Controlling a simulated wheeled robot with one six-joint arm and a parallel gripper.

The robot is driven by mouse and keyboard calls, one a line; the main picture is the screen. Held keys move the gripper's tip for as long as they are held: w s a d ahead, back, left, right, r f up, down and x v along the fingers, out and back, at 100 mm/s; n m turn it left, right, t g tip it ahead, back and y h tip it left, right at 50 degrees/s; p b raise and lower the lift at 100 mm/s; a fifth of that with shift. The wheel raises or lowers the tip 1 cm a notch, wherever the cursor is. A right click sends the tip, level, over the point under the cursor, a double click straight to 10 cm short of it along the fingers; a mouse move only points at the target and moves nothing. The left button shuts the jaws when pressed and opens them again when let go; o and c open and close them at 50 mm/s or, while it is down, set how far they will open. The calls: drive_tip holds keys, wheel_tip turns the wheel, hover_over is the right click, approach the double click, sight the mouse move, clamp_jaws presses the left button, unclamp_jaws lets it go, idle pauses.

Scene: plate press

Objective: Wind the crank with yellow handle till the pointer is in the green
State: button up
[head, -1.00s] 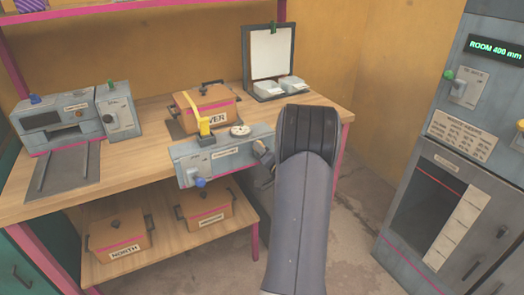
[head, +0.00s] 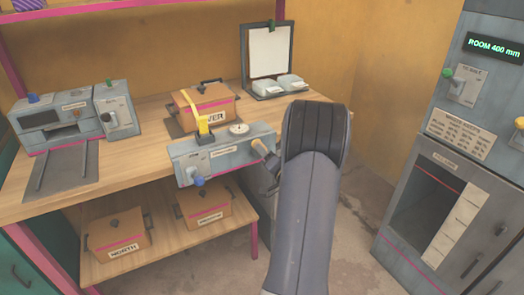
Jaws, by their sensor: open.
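The yellow handle (head: 203,116) stands upright with its crank on top of a grey box-shaped device (head: 228,155) at the bench's front edge. A round pale dial (head: 239,129) is on the device's top, right of the handle. Its pointer and any green zone are too small to make out. My gripper (head: 263,162) is open at the device's right end, apart from the yellow handle. It is small and partly hidden by my arm, and I cannot tell whether it touches the device.
A lidded orange box (head: 222,104) sits close behind the crank. A blue knob (head: 198,181) is on the device's front. A grey machine (head: 62,122) stands at the bench's left, a clipboard stand (head: 266,55) at the back right. Bare bench (head: 135,165) lies left of the device.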

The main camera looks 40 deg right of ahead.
drive_tip(key=v, duration=0.7)
drive_tip(key=x, duration=1)
drive_tip(key=shift+w, duration=0.4)
